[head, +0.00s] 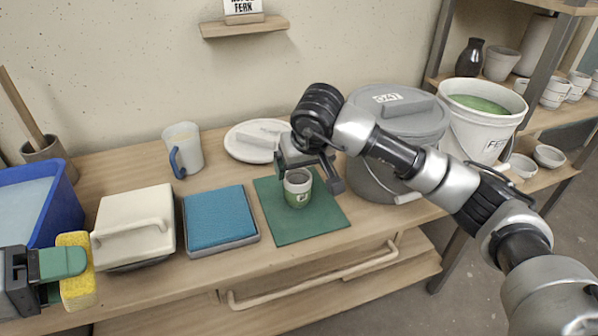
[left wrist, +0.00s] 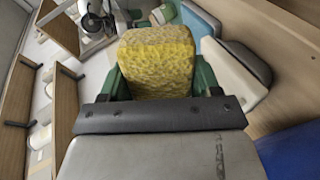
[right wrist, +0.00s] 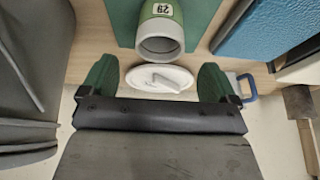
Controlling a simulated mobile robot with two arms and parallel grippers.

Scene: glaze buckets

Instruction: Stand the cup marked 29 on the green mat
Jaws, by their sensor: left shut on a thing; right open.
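The cup marked 29 (head: 298,190) is green with a pale rim and stands upright on the green mat (head: 290,230). In the right wrist view the cup (right wrist: 160,35) shows its open mouth and its 29 label, and part of the mat (right wrist: 203,15) lies around it. My right gripper (head: 309,170) is open at the cup; in its wrist view the cup lies just beyond the spread fingertips (right wrist: 157,80). My left gripper (head: 65,263) is shut on a yellow sponge (head: 78,285), which also fills the left wrist view (left wrist: 157,60).
A blue pad in a tray (head: 220,217) and a cream lidded box (head: 135,225) stand left of the mat. Behind are a jug (head: 184,150) and a white plate-like lid (head: 258,140). A grey lidded bucket (head: 395,120) stands close to the right, partly behind my arm.

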